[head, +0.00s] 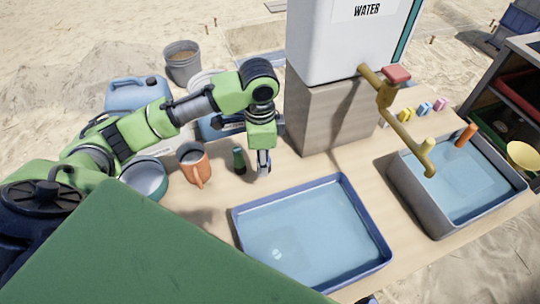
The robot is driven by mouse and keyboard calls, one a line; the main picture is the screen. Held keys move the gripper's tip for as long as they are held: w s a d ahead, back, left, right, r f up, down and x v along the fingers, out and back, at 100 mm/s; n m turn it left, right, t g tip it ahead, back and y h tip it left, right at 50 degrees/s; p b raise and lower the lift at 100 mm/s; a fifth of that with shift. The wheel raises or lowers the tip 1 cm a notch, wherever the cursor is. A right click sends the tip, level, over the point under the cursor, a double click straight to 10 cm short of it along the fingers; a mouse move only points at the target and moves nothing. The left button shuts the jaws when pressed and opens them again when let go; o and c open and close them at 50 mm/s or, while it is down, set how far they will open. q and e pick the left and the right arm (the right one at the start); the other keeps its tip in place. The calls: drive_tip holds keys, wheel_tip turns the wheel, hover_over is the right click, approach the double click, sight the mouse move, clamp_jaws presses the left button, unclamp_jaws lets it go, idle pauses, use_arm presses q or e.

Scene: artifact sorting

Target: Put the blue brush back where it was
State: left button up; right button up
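A small blue item (425,108), probably the blue brush, stands in a row at the back right of the wooden table, between a yellow one (407,115) and a pink one (440,104). It is too small to make out bristles. My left gripper (264,168) points down over the table, behind the blue-rimmed tray and just right of a small dark green bottle (239,161). Its fingers look narrow and close together, but I cannot tell whether they are shut or hold anything. My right gripper is not in view.
A blue-rimmed water tray (240,232) lies in front and a grey basin (409,196) at right, under a brass tap (408,128). An orange jug (193,165) and a bowl (144,179) stand left. A wooden block (325,110) carries the water tank (345,45).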

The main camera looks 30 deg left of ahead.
use_arm(q)
drive_tip(key=w+a+f, duration=0.1)
drive_tip(key=w+f, duration=0.1)
drive_tip(key=w, duration=0.1)
drive_tip(key=w+a+f, duration=0.1)
drive_tip(key=w+f, duration=0.2)
drive_tip(key=w+a+f, duration=0.1)
drive_tip(key=w+f, duration=0.1)
drive_tip(key=w, duration=0.2)
drive_tip(key=shift+a+f, duration=0.25)
drive_tip(key=shift+f, duration=0.05)
drive_tip(key=shift+w+a+f, duration=0.1)
drive_tip(key=shift+w+f, duration=0.15)
drive_tip(key=shift+f, duration=0.2)
drive_tip(key=shift+w+f, duration=0.1)
drive_tip(key=shift+f, duration=1.55)
drive_tip(key=shift+f, duration=0.15)
drive_tip(key=o, duration=1.1)
drive_tip(key=shift+c, duration=0.2)
